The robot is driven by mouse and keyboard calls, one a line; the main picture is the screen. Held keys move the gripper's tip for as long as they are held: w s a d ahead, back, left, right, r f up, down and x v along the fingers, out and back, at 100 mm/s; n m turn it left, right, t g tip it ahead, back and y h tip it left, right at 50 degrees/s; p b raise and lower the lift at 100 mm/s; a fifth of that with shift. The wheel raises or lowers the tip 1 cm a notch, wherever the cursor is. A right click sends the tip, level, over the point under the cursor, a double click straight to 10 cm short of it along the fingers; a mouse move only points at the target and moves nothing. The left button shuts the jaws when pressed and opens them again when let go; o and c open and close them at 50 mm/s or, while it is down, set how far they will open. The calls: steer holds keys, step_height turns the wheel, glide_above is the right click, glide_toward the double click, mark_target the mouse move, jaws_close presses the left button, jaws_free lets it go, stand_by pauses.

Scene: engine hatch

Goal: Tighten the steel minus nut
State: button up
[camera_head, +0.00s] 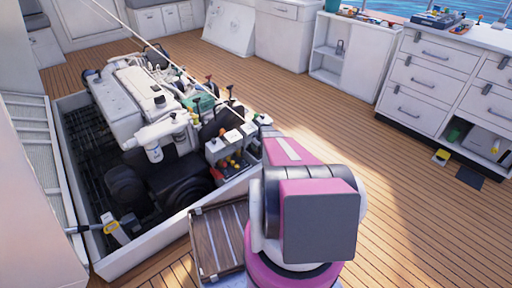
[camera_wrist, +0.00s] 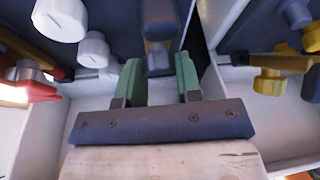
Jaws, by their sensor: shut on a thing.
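In the wrist view my gripper (camera_wrist: 160,76) has its two green fingers on either side of a blue-grey steel nut (camera_wrist: 157,58). The gripper is shut on this nut, which sits on its post in front of the dark housing. I cannot make out a minus mark on it. In the head view my pink arm (camera_head: 287,152) reaches over the right edge of the open engine hatch, and my gripper is hidden there.
White knobs (camera_wrist: 62,18) stand left of the fingers in the wrist view, with a red-ended part (camera_wrist: 30,90). A yellow knob (camera_wrist: 270,80) is at right. In the head view the engine (camera_head: 140,95) fills the hatch.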

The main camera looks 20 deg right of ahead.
steer(key=shift+m, duration=0.3)
steer(key=o, duration=0.9)
steer(key=shift+o, duration=0.2)
steer(key=v, duration=1)
steer(key=shift+r, duration=0.4)
steer(key=shift+s, duration=0.15)
